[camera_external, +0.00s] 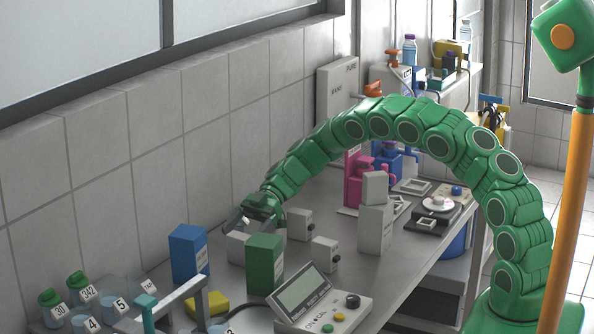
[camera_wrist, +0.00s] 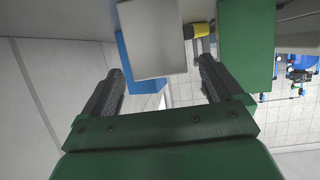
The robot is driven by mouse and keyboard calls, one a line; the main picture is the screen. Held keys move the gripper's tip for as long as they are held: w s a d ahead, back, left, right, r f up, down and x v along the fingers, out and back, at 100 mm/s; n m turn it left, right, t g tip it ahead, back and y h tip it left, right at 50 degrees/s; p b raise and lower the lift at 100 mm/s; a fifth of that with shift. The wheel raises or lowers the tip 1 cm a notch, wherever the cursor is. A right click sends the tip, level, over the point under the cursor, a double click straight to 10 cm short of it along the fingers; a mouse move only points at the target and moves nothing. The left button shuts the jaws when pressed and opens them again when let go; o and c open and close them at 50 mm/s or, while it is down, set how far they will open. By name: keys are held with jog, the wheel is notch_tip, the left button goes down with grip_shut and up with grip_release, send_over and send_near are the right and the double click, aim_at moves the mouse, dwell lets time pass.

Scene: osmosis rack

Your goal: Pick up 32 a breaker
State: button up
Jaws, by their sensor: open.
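No "32 A" marking can be read, so I cannot tell which thing is the breaker. A plain grey box (camera_external: 238,247) stands on the bench below my gripper (camera_external: 238,219). In the wrist view a grey box (camera_wrist: 152,40) lies ahead, in the gap between the two dark fingers of my gripper (camera_wrist: 158,66). The fingers are spread wide, with visible space on both sides of the box. I cannot tell how deep it sits between them. Two smaller grey boxes with dark knobs stand on the bench, one behind (camera_external: 299,224) and one to the right (camera_external: 324,254).
A green box (camera_external: 264,263) stands close at the right of the gripper, and a blue box (camera_external: 188,252) at the left. A yellow block (camera_external: 207,302), a grey rail frame, a control panel (camera_external: 322,304) and numbered jars are in front. The tiled wall (camera_external: 120,190) is close behind.

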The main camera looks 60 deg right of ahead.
aim_at(235, 244)
jog(key=shift+x, duration=2.55)
jog(key=c, duration=1.1)
